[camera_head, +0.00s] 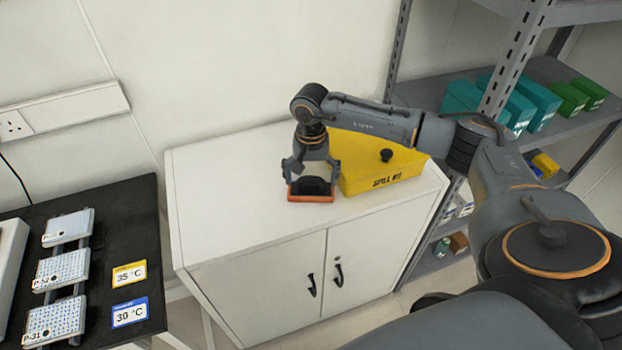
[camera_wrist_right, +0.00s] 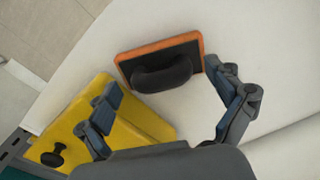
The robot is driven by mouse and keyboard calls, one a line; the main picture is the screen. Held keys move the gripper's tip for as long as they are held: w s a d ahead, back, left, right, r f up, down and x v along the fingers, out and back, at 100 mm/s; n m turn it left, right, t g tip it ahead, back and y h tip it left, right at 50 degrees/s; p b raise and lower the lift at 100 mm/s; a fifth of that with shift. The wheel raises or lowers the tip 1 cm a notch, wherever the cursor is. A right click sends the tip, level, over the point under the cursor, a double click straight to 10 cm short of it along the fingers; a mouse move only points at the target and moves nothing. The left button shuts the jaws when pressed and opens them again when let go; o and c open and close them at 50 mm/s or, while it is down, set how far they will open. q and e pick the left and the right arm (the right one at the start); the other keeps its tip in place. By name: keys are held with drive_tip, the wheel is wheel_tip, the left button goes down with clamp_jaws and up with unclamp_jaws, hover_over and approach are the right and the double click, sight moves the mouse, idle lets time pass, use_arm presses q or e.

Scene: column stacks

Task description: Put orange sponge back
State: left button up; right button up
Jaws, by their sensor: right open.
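I cannot tell any contact. My left gripper is not in view.
The yellow box (camera_head: 375,165) with a black knob stands close beside the gripper on the white cabinet (camera_head: 215,220). The left part of the cabinet top is clear. A grey shelf (camera_head: 545,75) with teal and green boxes stands right. A black table (camera_head: 140,215) with plates and temperature labels is left.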

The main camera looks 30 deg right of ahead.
sight(310, 178)
wheel_tip(310, 178, up, 12)
drive_tip(key=b, duration=0.3)
drive_tip(key=shift+f, duration=0.25)
